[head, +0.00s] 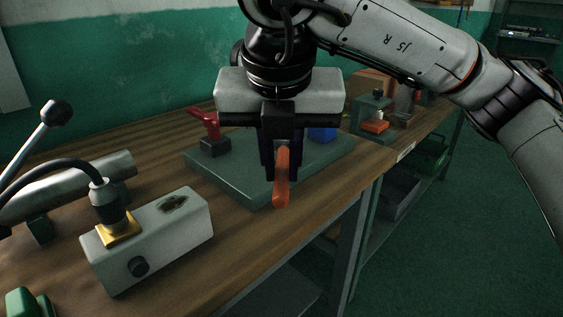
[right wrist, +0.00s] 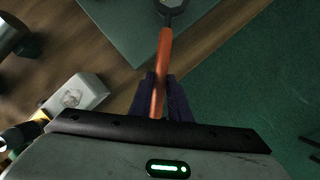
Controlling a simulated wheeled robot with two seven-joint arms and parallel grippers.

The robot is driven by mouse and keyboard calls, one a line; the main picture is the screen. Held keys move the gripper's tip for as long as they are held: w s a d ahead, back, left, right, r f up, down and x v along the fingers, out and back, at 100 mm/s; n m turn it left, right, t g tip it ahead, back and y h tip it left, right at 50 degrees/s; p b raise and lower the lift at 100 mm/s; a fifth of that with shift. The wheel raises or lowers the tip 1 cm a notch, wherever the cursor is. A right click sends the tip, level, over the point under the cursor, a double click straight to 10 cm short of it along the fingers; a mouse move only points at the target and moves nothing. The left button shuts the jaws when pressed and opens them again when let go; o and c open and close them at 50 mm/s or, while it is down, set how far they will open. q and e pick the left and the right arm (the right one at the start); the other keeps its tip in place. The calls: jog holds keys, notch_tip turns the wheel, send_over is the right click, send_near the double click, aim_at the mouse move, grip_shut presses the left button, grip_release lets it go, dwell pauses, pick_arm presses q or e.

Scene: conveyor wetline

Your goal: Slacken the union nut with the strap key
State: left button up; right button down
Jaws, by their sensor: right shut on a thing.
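My right gripper (head: 281,172) is shut on the orange handle of the strap key (head: 282,188), above the front edge of the green base plate (head: 262,190). In the right wrist view the gripper (right wrist: 161,88) has the orange handle (right wrist: 164,55) between its dark fingers. The key's dark ring-shaped head (right wrist: 172,8) is at the top edge of that view, partly cut off. I cannot make out the union nut for certain, nor whether the ring is around it. The gripper hides the middle of the plate in the head view. My left gripper is not in view.
A red-handled fitting (head: 211,130) and a blue part (head: 322,134) stand on the plate. A grey box (head: 170,232) with a brass-based cable plug (head: 119,231) is front left, beside a metal cylinder (head: 75,185) and a ball-topped lever (head: 52,115). Open floor lies right of the bench.

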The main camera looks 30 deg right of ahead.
jog(key=shift+r+p, duration=0.75)
jog(key=shift+r, duration=0.6)
dwell(1.6)
notch_tip(320, 180, up, 5)
jog(key=p, duration=0.4)
jog(key=shift+f, duration=0.15)
